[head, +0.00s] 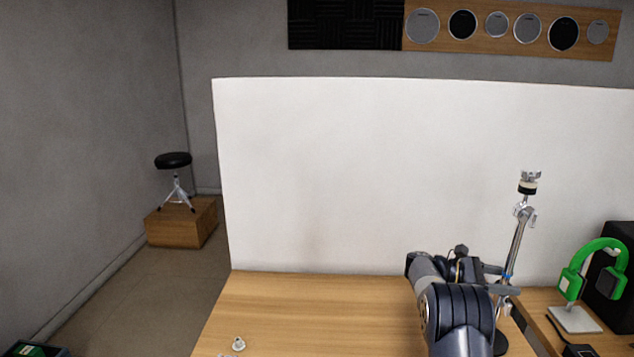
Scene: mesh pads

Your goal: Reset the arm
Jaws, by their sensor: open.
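My arm (458,315) reaches up from the bottom of the head view and bends to the right. My gripper (507,279) is at its end, open, with its fingers toward the right. The fingers are beside the lower rod of a chrome cymbal stand (518,240) in this view. I cannot tell whether they touch the rod or stand around it. The stand is upright, and its base is partly hidden behind my arm. Nothing shows held in the gripper.
The wooden table (310,310) is mostly bare left of my arm. A small white piece (239,344) lies near its front left. A white panel (400,170) rises behind. Green headphones (592,268) hang on a holder at right, beside a black speaker (615,278). A stool (174,175) is far left.

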